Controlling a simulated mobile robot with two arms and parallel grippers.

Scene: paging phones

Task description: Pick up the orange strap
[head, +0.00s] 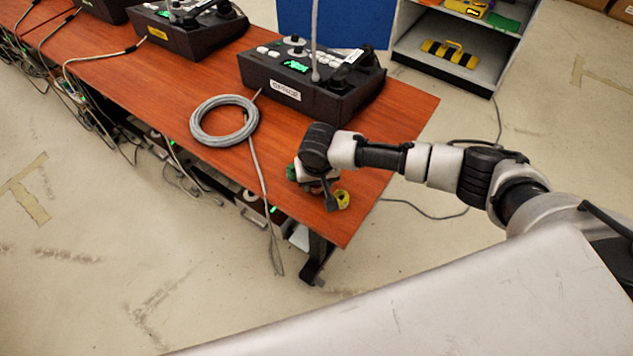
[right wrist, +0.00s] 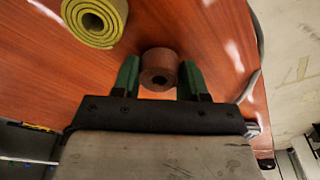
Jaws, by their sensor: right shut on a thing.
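The orange strap (right wrist: 158,58) is a small brownish-orange roll in the right wrist view. It sits between the green fingers of my right gripper (right wrist: 159,68), which is shut on it. In the head view my right gripper (head: 308,178) is low over the near right end of the wooden table (head: 385,140). There the wrist hides the orange strap. A yellow rolled strap (right wrist: 95,20) lies to the upper left in the right wrist view, apart from the fingers. It also shows beside the gripper in the head view (head: 342,199). My left gripper is not in view.
A coil of grey cable (head: 225,143) lies on the table left of the gripper, its end hanging over the front edge. A black paging phone (head: 310,100) stands behind it, with more consoles (head: 190,45) farther left. A shelf (head: 455,75) stands behind right.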

